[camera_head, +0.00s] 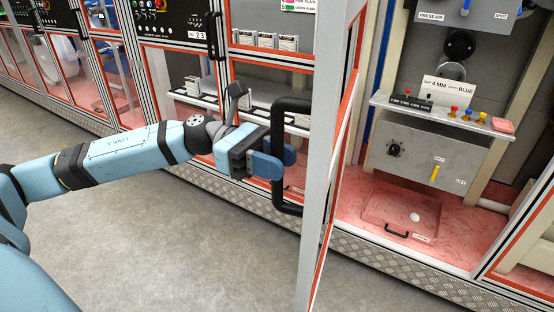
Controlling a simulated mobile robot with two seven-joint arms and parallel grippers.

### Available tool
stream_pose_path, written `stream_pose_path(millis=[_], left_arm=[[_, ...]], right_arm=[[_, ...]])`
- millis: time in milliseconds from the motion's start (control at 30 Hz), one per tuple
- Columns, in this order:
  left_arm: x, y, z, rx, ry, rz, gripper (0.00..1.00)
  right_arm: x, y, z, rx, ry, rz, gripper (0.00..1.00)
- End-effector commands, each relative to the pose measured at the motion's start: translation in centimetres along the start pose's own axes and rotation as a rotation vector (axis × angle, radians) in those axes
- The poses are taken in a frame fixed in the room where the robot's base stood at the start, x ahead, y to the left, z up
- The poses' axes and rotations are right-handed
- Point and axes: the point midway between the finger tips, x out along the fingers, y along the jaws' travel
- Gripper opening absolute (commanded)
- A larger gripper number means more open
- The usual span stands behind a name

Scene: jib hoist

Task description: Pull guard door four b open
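The guard door (328,150) stands swung outward, seen nearly edge-on, with the machine bay to its right exposed. I cannot read a label naming it. Its big black C-shaped handle (277,125) is on the door's left side in the picture. My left gripper (277,164) reaches in from the left, its blue fingers on either side of the handle's upright bar and closed on it. The fingers hide the middle of the bar. My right gripper is not in view.
Inside the open bay are a shelf (440,113) with coloured knobs, a grey panel (428,160) with a yellow lever, and a red floor with a clear hatch (400,214). Closed cabinets line the left. The grey floor (180,245) in front is clear.

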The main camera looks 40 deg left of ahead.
Motion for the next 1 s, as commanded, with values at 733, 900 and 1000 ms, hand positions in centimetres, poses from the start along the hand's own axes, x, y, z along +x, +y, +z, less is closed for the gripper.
stream_pose_path(millis=[733, 900, 1000], left_arm=[[-5.7, 0.0, -0.3, -0.004, 0.003, 0.001, 0.31], [-7.5, 0.0, -0.2, -0.004, 0.002, 0.003, 0.31], [-8.4, 0.0, -0.2, -0.004, 0.002, 0.001, 0.31]], right_arm=[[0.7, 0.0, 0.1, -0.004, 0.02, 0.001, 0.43], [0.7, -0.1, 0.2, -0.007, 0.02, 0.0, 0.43], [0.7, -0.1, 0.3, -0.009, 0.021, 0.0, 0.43]])
